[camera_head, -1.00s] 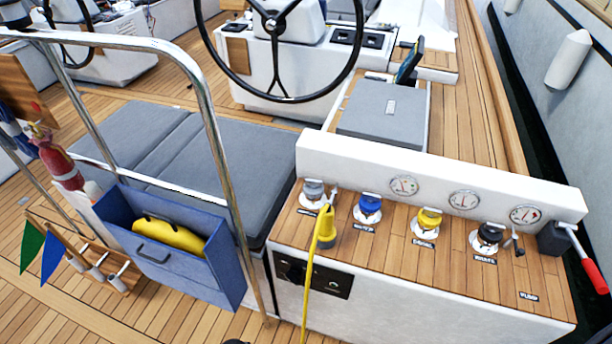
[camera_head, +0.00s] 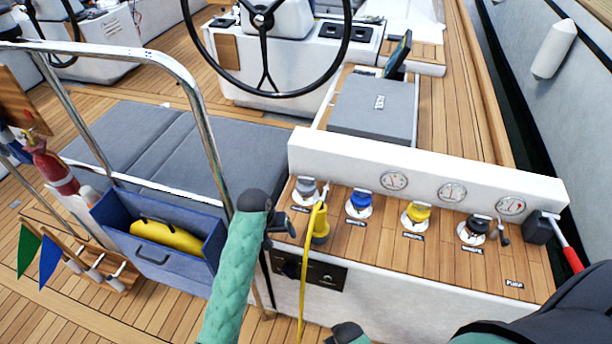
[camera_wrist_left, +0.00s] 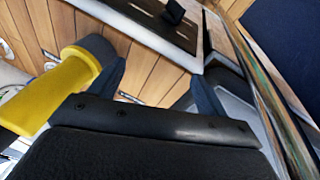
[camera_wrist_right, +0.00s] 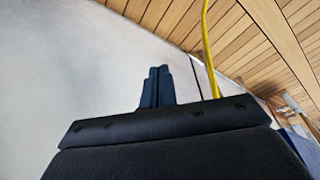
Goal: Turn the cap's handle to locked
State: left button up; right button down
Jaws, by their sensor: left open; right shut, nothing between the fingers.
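Grey (camera_head: 306,189), blue (camera_head: 359,203), yellow (camera_head: 416,213) and black (camera_head: 479,226) caps stand in a row on the wooden-topped console. The grey cap has a small upright handle (camera_head: 324,192) beside it; the black cap has a dark handle (camera_head: 502,231). I cannot tell either handle's setting. My left gripper (camera_head: 283,222) is at the console's left end, close to the grey cap and the yellow plug (camera_head: 320,225). In the left wrist view its fingers (camera_wrist_left: 160,88) are apart and empty, with the plug (camera_wrist_left: 62,88) left of them. My right gripper (camera_wrist_right: 156,87) is shut and empty, facing a pale wall.
A yellow cable (camera_head: 303,280) hangs from the plug down the console front, past a black switch panel (camera_head: 318,273). A steel rail (camera_head: 205,130) and a blue bin (camera_head: 150,222) stand left. A red-handled pump lever (camera_head: 570,256) is at the right end, near my right arm.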

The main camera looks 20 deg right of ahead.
pick_arm(q)
jog(key=w+d+r+m+y, duration=0.1)
jog(key=w+d+r, duration=0.3)
jog(key=w+d, duration=0.6)
pick_arm(e)
jog(key=s+d+f, duration=0.1)
jog(key=s+f, duration=0.6)
jog(key=f, duration=0.4)
jog(key=s+d+f, duration=0.1)
jog(key=s+f, duration=0.6)
jog(key=f, duration=0.4)
pick_arm(q)
notch_tip(320, 180, up, 7)
jog(key=y, duration=0.2)
send_over(306, 178)
jog(key=shift+f+g, duration=0.15)
jog(key=shift+g, duration=0.25)
jog(key=shift+f, duration=0.25)
jog(key=shift+f+p, duration=1.55)
jog(key=shift+f, duration=2)
pick_arm(e)
jog(key=s+d+f+g, duration=0.1)
jog(key=s+d+f, duration=0.1)
jog(key=s, duration=0.5)
jog(key=shift+s, duration=0.25)
pick_arm(q)
jog(key=shift+c, duration=0.5)
jog(key=c, duration=0.9)
